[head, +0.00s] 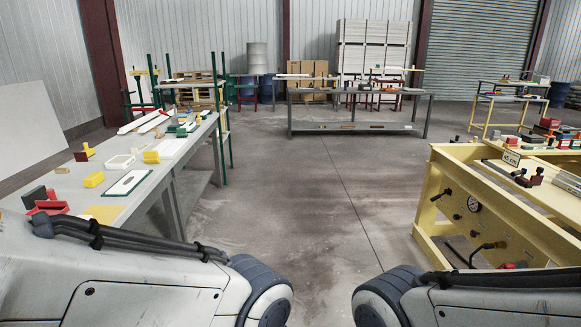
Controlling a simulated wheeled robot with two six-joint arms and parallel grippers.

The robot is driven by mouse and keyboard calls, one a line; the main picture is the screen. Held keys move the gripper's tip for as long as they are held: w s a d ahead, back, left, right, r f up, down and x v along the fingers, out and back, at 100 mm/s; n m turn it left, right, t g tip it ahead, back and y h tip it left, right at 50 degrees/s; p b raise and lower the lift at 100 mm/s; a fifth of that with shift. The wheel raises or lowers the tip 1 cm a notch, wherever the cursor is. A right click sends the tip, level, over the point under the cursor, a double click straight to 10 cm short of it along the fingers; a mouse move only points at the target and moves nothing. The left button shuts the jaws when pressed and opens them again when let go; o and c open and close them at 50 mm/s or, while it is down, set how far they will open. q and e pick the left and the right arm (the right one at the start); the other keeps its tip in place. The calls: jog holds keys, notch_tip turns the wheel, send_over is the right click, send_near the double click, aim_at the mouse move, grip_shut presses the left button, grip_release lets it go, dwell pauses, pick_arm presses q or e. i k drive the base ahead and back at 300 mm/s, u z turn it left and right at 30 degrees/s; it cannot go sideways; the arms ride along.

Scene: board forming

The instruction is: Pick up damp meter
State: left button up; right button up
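I cannot tell which object is the damp meter; the small items on the tables are too small to identify. The left grey table (128,212) carries a yellow block-like item (94,180), another yellow item (151,157), a red and yellow item (82,155), and a red item (48,207) beside a dark block (34,197). The right yellow bench (447,153) carries dark red and black items (528,177) near a small sign (511,158). Neither of my grippers is in view; only upper parts of my two arms show at the bottom.
White trays and panels (128,182) lie on the left table. A long grey table (358,91) stands at the back, before stacked cardboard boxes (307,72). The concrete floor (315,190) between the tables is clear.

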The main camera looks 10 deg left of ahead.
aim_at(90, 151)
jog(key=z, duration=0.15)
jog(key=i, duration=4.05)
jog(key=u, duration=0.05)
jog(key=i, duration=2)
jog(key=u, duration=0.8)
jog(key=i, duration=2)
jog(key=u, duration=1.15)
jog(key=i, duration=1.8)
jog(key=u, duration=2.75)
